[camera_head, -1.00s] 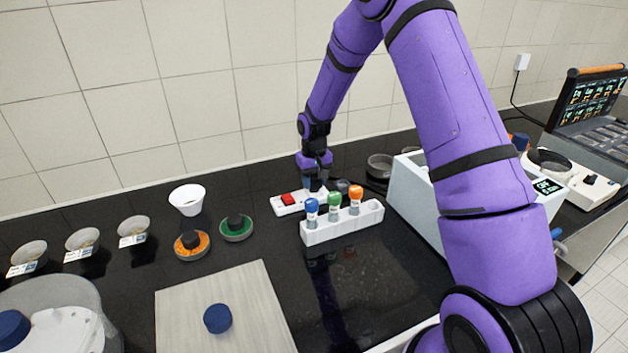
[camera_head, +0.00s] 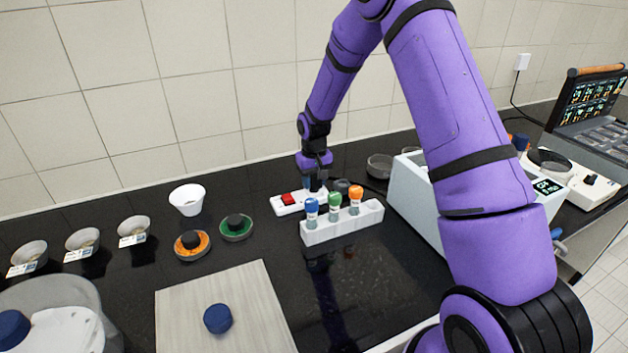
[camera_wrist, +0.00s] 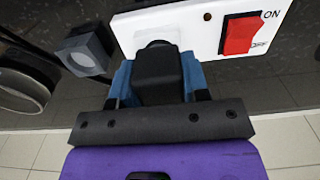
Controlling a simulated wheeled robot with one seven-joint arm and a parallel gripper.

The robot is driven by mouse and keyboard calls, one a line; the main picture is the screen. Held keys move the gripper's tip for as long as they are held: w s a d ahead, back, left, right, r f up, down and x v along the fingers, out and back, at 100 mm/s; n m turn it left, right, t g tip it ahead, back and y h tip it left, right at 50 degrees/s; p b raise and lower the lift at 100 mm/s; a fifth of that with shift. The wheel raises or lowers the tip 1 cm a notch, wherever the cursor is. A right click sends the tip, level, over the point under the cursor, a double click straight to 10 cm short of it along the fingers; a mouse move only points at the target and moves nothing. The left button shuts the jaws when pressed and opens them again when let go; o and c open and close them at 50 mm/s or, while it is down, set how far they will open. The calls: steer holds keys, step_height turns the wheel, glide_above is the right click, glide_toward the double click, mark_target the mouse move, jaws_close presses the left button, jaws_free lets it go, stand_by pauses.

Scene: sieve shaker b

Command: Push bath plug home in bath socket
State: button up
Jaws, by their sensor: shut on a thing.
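My gripper (camera_wrist: 158,72) is shut on the black bath plug (camera_wrist: 158,75), whose block-like body sits between the blue fingers in the wrist view. In the head view my gripper (camera_head: 314,184) is over the right end of the white socket strip (camera_head: 286,209), behind the vial rack. The strip (camera_wrist: 195,40) has a red ON switch (camera_wrist: 239,34).
A white rack (camera_head: 343,224) with blue, green and orange-capped vials is in front. A white machine (camera_head: 412,190) is to the right. The black counter left of the strip has some free room.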

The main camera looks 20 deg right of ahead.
steer(key=shift+f, duration=0.5)
steer(key=o, duration=1.3)
steer(key=shift+r, duration=0.1)
step_height(320, 180, up, 9)
steer(key=shift+r, duration=0.85)
